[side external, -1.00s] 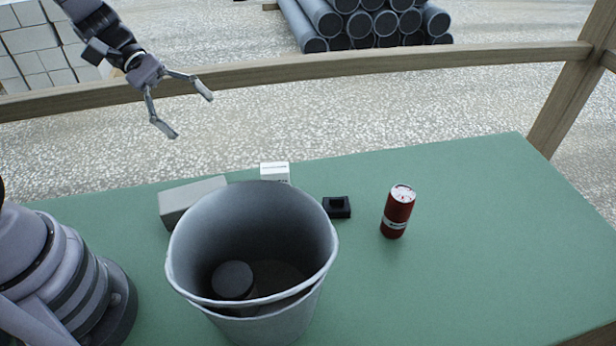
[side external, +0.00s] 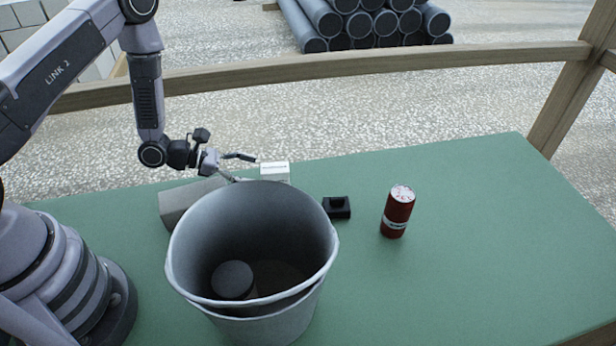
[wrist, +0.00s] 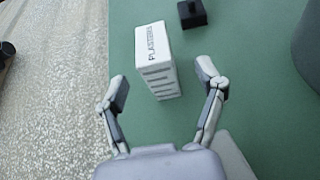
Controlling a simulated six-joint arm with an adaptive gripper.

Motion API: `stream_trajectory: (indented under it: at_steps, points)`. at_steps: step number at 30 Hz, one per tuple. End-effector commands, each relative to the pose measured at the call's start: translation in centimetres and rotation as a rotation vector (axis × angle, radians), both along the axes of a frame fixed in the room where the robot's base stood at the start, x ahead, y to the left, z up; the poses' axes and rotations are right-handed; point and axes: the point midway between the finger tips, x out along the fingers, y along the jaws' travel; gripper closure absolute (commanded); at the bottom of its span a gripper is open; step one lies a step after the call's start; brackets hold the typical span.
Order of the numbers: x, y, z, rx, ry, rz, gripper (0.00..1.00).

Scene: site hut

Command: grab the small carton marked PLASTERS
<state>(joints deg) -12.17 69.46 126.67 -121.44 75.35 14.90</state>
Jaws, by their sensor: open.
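The small white carton marked PLASTERS (wrist: 157,62) stands on the green table in the wrist view, just ahead of my gripper and between the lines of its two fingers. In the side external view the carton (side external: 275,171) shows behind the bucket, its lower part hidden by the rim. My gripper (wrist: 163,88) is open and empty, with a finger to either side of the carton's near end. In the side external view my gripper (side external: 245,168) is just left of the carton, one finger partly hidden by the bucket.
A grey bucket (side external: 183,262) with a dark round thing inside stands in front of the carton. A grey block (side external: 178,205) lies to the left, below my gripper. A small black object (side external: 337,208) and a red can (side external: 397,212) stand to the right. The table's right side is clear.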

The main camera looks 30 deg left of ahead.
Motion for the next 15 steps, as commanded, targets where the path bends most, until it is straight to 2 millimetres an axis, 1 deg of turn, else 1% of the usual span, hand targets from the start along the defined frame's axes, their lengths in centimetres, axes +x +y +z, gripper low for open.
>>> stream_trajectory:
  at_steps: [1,3,8,15]
  points:
    - [0.4,-0.6,-0.3,0.0,-0.001,-0.004,0.3]
    - [0.8,-1.1,-0.6,0.0,0.001,-0.002,0.3]
    - [1.5,-1.8,-1.0,0.0,0.0,-0.002,0.3]
    - [3.9,-4.0,-2.6,0.0,-0.001,-0.004,0.3]
